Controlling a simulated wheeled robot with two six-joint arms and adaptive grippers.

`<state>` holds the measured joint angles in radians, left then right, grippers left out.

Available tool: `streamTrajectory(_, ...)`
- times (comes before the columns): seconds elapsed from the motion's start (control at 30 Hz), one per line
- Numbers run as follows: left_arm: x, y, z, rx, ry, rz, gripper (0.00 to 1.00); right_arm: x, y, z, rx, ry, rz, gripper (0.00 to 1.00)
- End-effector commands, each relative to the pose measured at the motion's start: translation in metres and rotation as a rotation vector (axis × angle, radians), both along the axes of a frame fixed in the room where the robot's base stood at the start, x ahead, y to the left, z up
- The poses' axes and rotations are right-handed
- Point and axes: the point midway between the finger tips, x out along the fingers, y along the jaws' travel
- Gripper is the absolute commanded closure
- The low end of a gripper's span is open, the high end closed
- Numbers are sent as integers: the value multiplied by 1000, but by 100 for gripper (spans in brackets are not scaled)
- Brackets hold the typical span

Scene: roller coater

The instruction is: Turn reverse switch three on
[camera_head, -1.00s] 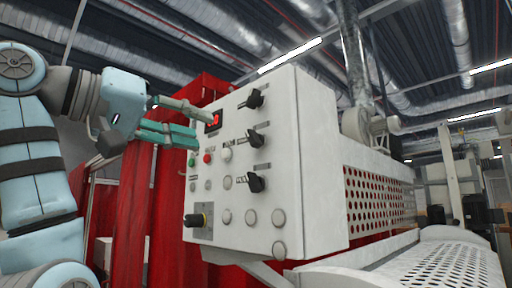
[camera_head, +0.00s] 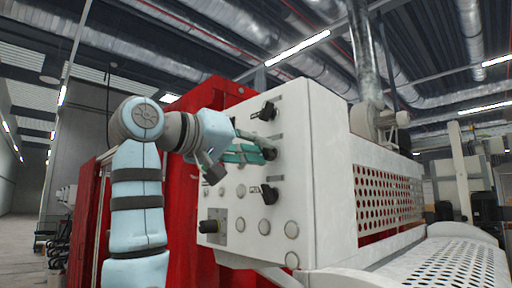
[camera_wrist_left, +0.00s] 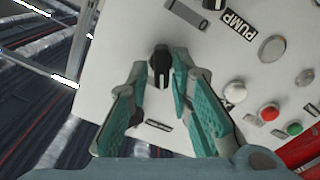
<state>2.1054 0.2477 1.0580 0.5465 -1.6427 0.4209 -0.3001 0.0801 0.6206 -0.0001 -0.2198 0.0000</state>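A white control panel (camera_head: 320,150) carries three black rotary switches in a column: top (camera_head: 265,111), middle (camera_head: 271,152) and bottom (camera_head: 269,195). I cannot read which is reverse switch three. My left gripper (camera_head: 266,149) is at the middle switch, partly hiding it. In the left wrist view the open fingers (camera_wrist_left: 161,63) stand on either side of that switch (camera_wrist_left: 160,67), with small gaps showing. The bottom switch (camera_wrist_left: 214,4) is at the top edge, near a PUMP label (camera_wrist_left: 238,25). The right gripper is not in view.
Beside the switch, the wrist view shows a white button (camera_wrist_left: 235,92), a red button (camera_wrist_left: 269,112) and a green button (camera_wrist_left: 294,129). A black knob (camera_head: 208,226) sticks out low on the panel.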

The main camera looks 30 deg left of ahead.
Motion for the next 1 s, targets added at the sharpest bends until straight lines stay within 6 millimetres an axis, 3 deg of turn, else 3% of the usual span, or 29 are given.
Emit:
streamTrajectory(0.1,0,0,0,0,0,0,100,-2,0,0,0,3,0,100)
streamTrajectory(0.57,0,0,0,55,-20,1,100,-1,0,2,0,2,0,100)
streamTrajectory(1.0,0,0,1,364,-127,1,100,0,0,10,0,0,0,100)
